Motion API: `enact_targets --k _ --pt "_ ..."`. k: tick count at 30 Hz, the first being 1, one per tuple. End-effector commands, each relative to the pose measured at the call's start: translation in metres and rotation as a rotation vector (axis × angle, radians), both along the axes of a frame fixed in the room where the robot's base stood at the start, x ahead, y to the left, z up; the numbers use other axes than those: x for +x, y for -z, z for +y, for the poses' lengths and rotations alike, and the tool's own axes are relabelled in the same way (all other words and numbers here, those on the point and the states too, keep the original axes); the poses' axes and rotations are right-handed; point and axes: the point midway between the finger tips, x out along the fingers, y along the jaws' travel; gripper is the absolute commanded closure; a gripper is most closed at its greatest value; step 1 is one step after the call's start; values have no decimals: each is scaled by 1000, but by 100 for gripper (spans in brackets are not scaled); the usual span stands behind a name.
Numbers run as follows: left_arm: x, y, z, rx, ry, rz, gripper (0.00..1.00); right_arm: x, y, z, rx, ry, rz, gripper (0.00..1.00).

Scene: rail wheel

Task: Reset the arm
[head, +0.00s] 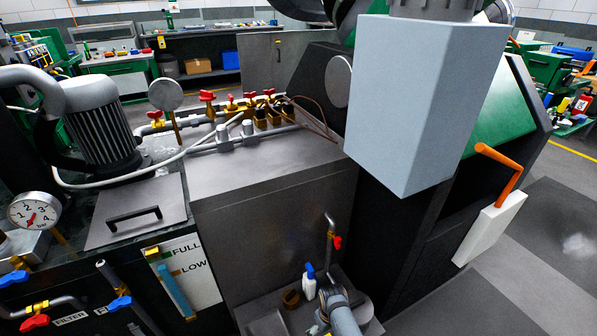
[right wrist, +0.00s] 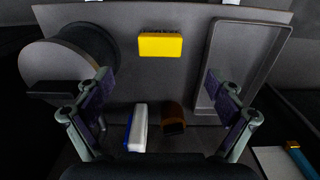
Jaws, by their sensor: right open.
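My right gripper (right wrist: 158,82) shows in the right wrist view with its two fingers spread wide and dark purple pads facing each other. Nothing is between the pads. Beyond it is a dark grey surface with a yellow block (right wrist: 160,45). A white and blue bottle (right wrist: 137,127) and a brown block (right wrist: 173,119) appear lower, between the fingers in the picture; I cannot tell how far off they are. I cannot make out either gripper in the head view, and my left gripper shows in neither view.
A grey tray (right wrist: 248,65) lies right of the fingers, and a round grey disc (right wrist: 62,75) is at the left. In the head view, a large grey box (head: 425,105) blocks the centre right. A motor (head: 100,125), valves and a pressure gauge (head: 34,211) crowd the left. Open floor (head: 520,265) lies at right.

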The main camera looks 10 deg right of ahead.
Motion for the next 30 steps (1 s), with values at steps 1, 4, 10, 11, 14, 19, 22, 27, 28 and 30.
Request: enact_targets --k 1,4,10,11,14,19,22,27,28,30 --pt "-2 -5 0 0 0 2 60 -6 0 -2 -1 4 4 6" --pt "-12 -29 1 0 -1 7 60 -37 4 -15 -5 34 3 6" --pt "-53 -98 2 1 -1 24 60 -185 19 -75 -22 177 -33 6" --pt "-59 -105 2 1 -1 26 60 -207 19 -85 -25 197 -41 6" --pt "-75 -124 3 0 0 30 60 -271 13 -112 -39 256 -68 6" --pt "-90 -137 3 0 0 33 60 -332 4 -141 -55 310 -101 6" --pt "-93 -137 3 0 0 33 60 -343 4 -146 -57 320 -108 6" --pt "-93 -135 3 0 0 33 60 -343 6 -146 -57 322 -111 6" --pt "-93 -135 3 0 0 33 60 -343 6 -146 -57 322 -111 6" --pt "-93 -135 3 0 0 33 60 -343 6 -146 -57 322 -111 6"
